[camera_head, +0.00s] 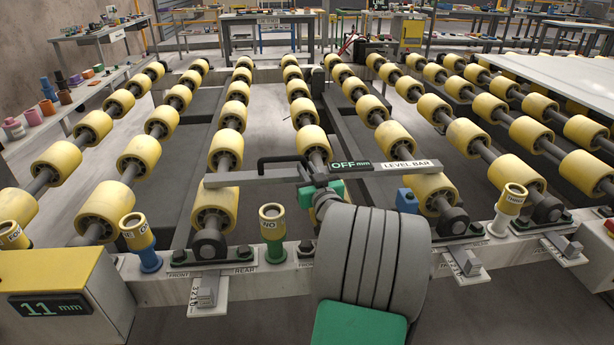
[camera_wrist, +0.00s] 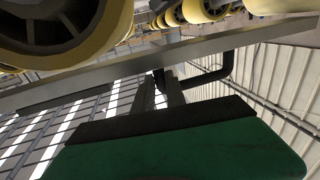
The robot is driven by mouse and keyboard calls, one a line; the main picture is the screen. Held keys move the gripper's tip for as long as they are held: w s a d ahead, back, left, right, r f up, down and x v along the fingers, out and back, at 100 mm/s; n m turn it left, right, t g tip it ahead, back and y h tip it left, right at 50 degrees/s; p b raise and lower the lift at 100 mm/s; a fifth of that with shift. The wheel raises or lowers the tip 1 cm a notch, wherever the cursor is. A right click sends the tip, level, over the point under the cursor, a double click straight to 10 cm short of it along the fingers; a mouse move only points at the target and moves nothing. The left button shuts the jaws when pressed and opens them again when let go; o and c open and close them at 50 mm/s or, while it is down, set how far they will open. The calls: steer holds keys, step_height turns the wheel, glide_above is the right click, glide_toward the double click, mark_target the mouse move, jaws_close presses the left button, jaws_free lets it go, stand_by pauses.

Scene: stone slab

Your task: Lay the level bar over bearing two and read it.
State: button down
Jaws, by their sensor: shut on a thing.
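The level bar (camera_head: 265,178) is a long grey bar with a black bent handle, a "LEVEL BAR" label and a small display reading "OFF mm". The bar also crosses the wrist view (camera_wrist: 120,76), close to a yellow roller. A yellow-topped post (camera_head: 271,222), its label partly readable and perhaps "TWO", stands below the bar's left half. My wrist hides part of the rail there.
Rows of yellow rollers (camera_head: 225,150) run away from me. A white rail (camera_head: 170,285) carries dark bearing blocks, FRONT and REAR labels, and a post marked "THREE" (camera_head: 512,198). A yellow box (camera_head: 60,290) displays "11 mm".

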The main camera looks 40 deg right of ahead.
steer(key=shift+f, duration=0.1)
steer(key=shift+f, duration=0.15)
steer(key=c, duration=1.4)
jaws_free()
steer(key=shift+o, duration=0.2)
steer(key=v, duration=1.2)
